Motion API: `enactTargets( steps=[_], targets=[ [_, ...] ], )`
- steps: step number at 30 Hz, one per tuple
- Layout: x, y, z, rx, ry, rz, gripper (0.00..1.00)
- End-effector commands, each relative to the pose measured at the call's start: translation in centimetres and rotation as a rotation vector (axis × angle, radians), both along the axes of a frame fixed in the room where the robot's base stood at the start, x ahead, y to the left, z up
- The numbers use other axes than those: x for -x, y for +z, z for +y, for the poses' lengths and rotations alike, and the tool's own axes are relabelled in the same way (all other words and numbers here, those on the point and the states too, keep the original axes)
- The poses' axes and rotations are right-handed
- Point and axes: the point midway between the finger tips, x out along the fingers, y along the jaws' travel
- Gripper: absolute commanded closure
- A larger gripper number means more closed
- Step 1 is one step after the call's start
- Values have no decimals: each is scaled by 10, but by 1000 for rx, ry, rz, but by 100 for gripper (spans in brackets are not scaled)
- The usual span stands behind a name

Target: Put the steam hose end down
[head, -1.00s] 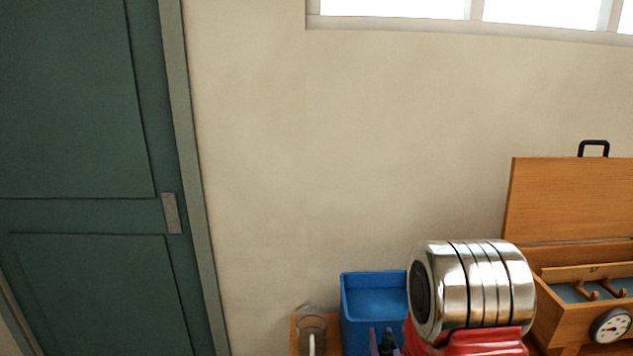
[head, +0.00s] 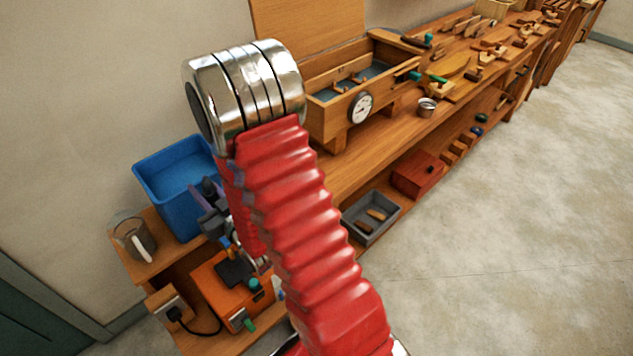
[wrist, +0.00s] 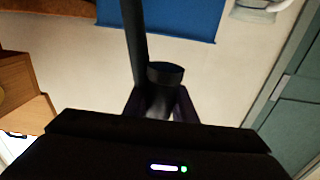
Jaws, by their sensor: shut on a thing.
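My gripper (wrist: 158,104) is shut on the dark steam hose end (wrist: 165,73), a short black cylinder between its fingers in the wrist view. A dark tube (wrist: 132,40) runs up beside it; whether they are joined is unclear. In the head view my gripper (head: 211,212) is partly hidden behind my red arm. It is in front of the blue tub and above the orange box (head: 232,288) with teal knobs on the lower shelf. The hose's course is mostly hidden in the head view.
The blue tub (head: 172,178) and a clear jug (head: 131,238) stand on the bench's left end. A wooden chest (head: 335,108) with a gauge has its lid raised. A metal cup (head: 427,107) and several tools lie to the right. Open floor (head: 480,230) is at right.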

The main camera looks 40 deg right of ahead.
Motion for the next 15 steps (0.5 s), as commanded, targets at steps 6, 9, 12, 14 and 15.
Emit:
enactTargets(
  steps=[6, 9, 12, 14, 15],
  targets=[
    [-5, 17, -40, 1, 21, -3, 96],
    [-5, 23, -57, 2, 33, -2, 96],
    [-4, 30, -74, 2, 46, -2, 96],
    [-3, 34, -85, 2, 54, -1, 96],
    [-2, 36, -92, 2, 60, -2, 96]
  ],
)
